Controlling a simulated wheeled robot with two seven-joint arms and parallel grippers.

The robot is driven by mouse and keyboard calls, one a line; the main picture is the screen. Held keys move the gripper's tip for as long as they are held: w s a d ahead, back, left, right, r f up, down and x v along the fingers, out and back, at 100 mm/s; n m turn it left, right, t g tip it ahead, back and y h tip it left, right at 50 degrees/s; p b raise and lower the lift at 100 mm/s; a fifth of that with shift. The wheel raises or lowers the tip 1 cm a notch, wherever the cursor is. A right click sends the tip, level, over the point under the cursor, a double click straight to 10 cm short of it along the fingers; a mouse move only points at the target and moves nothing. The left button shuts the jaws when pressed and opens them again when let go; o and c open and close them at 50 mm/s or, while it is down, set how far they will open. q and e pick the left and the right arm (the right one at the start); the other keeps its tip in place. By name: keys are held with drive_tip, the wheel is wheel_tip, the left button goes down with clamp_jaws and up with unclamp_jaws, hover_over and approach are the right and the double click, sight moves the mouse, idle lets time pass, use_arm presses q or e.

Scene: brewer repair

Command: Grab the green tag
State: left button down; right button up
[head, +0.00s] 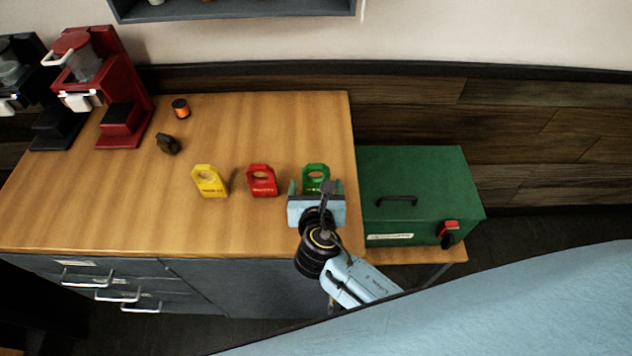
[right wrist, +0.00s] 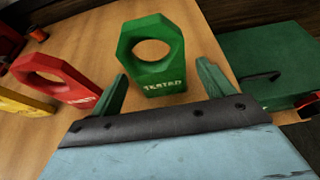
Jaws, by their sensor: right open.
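The green tag (head: 316,173) stands on the wooden counter near its right edge, the rightmost of three tags in the head view. It has a round hole and the word TESTED, clear in the right wrist view (right wrist: 163,84). My right gripper (head: 316,186) is just on the near side of it. In the right wrist view its two fingers (right wrist: 165,88) are apart, one toward each side of the tag's lower part. I cannot tell whether the tag's base lies between the fingertips or just beyond them. My left gripper is not in view.
A red tag (head: 262,181) and a yellow tag (head: 209,182) stand to the left. A green box (head: 418,180) sits on a lower surface at right. Red (head: 110,95) and black (head: 50,125) brewers, an orange-black cylinder (head: 181,108) and a dark lump (head: 167,144) are further left.

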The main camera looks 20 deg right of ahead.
drive_tip(key=shift+x, duration=0.8)
drive_tip(key=c, duration=1.1)
